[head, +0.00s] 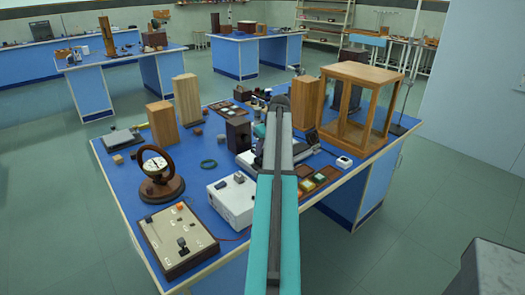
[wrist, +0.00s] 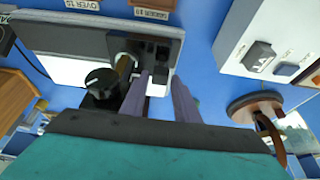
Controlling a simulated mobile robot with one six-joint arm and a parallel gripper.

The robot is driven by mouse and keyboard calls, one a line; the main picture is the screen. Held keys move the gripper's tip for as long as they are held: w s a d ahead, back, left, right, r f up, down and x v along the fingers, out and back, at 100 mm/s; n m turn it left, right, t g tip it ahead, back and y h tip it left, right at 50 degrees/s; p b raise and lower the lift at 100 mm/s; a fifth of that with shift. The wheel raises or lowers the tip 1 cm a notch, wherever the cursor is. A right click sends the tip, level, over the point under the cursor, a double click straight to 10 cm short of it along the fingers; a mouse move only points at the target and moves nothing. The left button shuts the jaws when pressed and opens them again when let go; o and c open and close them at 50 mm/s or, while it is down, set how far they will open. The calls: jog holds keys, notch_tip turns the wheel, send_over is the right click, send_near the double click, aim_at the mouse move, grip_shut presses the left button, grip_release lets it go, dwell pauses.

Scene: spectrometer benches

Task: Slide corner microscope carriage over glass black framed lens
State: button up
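A microscope instrument stands on the blue bench, partly hidden behind my arm in the head view (head: 246,160). In the wrist view its long grey body (wrist: 75,35) crosses the upper left. A dark block (wrist: 158,48), apparently the carriage, sits at the body's right end, with a black knob (wrist: 102,82) beside it. My gripper (wrist: 163,80) is open, its two purple-grey fingers apart. The left finger is close to the dark block; I cannot tell whether they touch. My gripper is hidden in the head view. A bright white panel (wrist: 62,70) lies under the body; I cannot identify the black framed lens.
A white box with switches (head: 232,198) stands near the arm. Sample trays (head: 318,180) lie right of the arm. A wooden frame case (head: 352,100) stands behind.

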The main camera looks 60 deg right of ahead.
jog(key=b+v, duration=0.2)
jog(key=v, duration=1.1)
jog(key=shift+s+r, duration=0.15)
dwell(0.3)
